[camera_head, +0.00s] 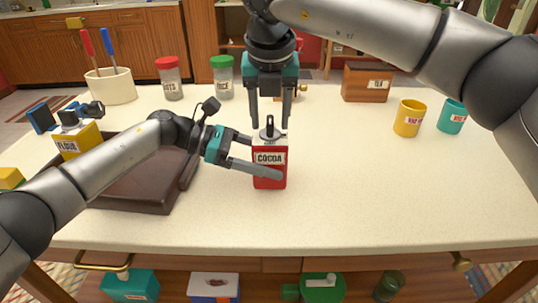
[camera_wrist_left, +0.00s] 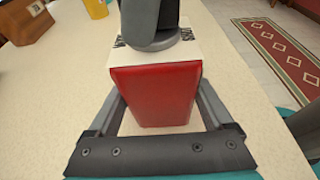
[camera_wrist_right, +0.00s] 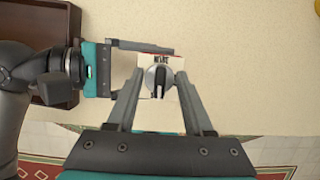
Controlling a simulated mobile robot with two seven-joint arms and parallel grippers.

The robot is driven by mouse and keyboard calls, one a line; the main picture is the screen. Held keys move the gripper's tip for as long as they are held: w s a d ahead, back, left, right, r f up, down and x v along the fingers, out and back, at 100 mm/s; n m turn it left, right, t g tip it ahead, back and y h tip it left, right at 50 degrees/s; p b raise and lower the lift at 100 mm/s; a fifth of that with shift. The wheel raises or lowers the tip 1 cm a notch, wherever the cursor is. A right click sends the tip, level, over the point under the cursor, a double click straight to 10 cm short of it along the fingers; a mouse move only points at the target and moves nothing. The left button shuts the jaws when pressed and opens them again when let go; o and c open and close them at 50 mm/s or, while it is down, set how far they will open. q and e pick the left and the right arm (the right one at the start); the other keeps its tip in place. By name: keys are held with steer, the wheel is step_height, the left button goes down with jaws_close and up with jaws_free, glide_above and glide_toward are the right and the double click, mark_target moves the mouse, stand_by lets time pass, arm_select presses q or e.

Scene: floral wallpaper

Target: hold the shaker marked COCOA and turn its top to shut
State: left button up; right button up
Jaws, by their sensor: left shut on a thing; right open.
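The shaker marked COCOA (camera_head: 269,168) stands upright on the table, red with a pale label and a grey top with a raised dark knob (camera_wrist_right: 160,79). My left gripper (camera_head: 262,158) is shut on the shaker's body from the left; its fingers lie on both sides of the red body (camera_wrist_left: 155,92) in the left wrist view. My right gripper (camera_head: 270,122) points straight down above the shaker. Its open fingers (camera_wrist_right: 158,82) are on either side of the top in the right wrist view. Whether they touch the top I cannot tell.
A dark brown tray (camera_head: 140,190) lies left, under my left arm. A FLOUR box (camera_head: 80,140) stands by it. Two jars (camera_head: 170,82) and a utensil crock (camera_head: 110,88) stand at the back. A TEA box (camera_head: 367,84) and yellow and teal mugs (camera_head: 408,120) are right. The front right is clear.

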mark_target(270, 118)
steer(key=shift+r, duration=3.55)
arm_select(q)
steer(key=o, duration=1.1)
